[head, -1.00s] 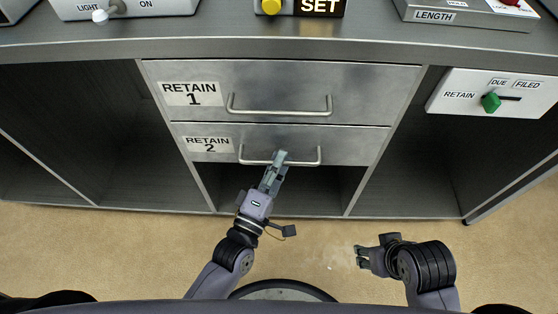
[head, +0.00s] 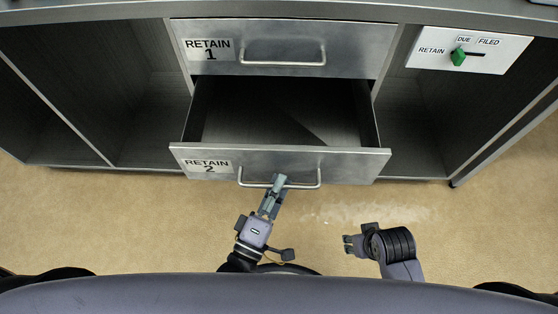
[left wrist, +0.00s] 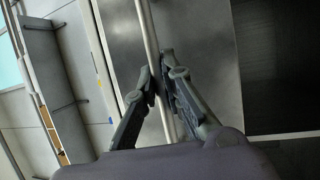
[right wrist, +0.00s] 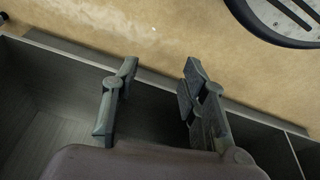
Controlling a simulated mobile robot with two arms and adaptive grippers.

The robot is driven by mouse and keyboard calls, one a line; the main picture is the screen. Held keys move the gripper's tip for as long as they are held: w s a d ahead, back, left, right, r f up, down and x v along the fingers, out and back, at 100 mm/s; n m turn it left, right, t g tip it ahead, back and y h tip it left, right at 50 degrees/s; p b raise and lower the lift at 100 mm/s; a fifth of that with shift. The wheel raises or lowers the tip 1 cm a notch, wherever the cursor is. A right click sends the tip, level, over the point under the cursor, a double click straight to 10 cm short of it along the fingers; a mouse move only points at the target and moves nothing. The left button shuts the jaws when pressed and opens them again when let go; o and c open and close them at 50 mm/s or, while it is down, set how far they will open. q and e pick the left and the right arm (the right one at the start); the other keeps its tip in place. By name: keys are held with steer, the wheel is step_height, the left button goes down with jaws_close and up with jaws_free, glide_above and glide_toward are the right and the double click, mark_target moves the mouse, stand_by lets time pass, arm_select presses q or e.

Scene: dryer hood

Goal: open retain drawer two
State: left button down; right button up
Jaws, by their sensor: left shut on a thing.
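The drawer labelled Retain 2 (head: 345,165) is pulled out in the head view. Its inside (head: 280,112) looks empty and dark. My left gripper (head: 277,183) is shut on the drawer's bar handle (head: 305,184), left of the handle's middle. In the left wrist view the fingers (left wrist: 158,88) close around the same metal bar (left wrist: 148,35). My right gripper (head: 347,244) hangs apart from the drawer, to its lower right. In the right wrist view its fingers (right wrist: 155,95) are spread with nothing between them.
The Retain 1 drawer (head: 360,50) above is closed. Open cabinet bays stand left (head: 140,110) and right (head: 420,120). A white panel with a green slider (head: 458,57) is at the upper right. Beige floor (head: 480,230) is clear in front.

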arm_select(q)
steer(key=s+p, duration=0.1)
steer(key=s, duration=0.8)
arm_select(e)
steer(key=f, duration=0.5)
steer(key=shift+s+f, duration=0.2)
steer(key=shift+f, duration=0.2)
arm_select(q)
steer(key=shift+s, duration=0.1)
steer(key=c, duration=1.7)
jaws_free()
steer(key=v, duration=1.2)
steer(key=shift+f, duration=0.1)
